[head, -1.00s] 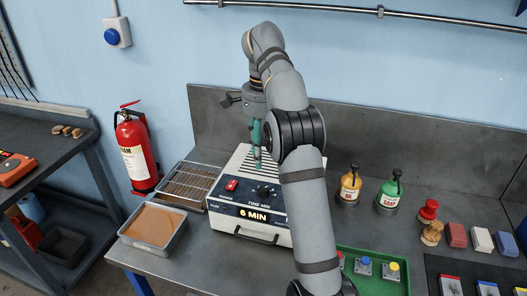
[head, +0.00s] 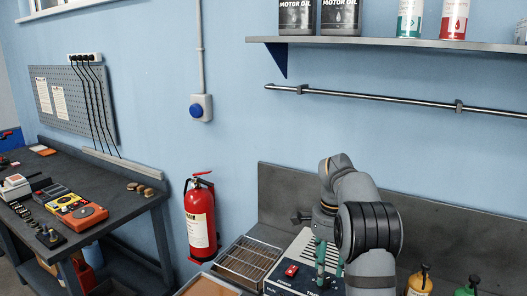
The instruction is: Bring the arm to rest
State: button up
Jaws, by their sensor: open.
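My arm rises from the bottom edge at the right of the head view and bends over at the top. My gripper (head: 321,262) hangs down in front of the white machine with a red switch (head: 291,271). Its teal fingers point down over the machine's top and are open; I see nothing between them. My arm covers the machine's right part, and the bottom edge of the picture cuts off its front.
A wire rack (head: 247,262) stands left of the machine, with a container of brown material (head: 208,287) in front. A red extinguisher (head: 201,220) hangs on the wall. Yellow (head: 420,282) and green (head: 468,287) bottles stand right of my arm. A shelf (head: 400,43) is above.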

aim_at(325, 279)
jog(key=shift+f, duration=1.6)
jog(key=shift+r, duration=0.15)
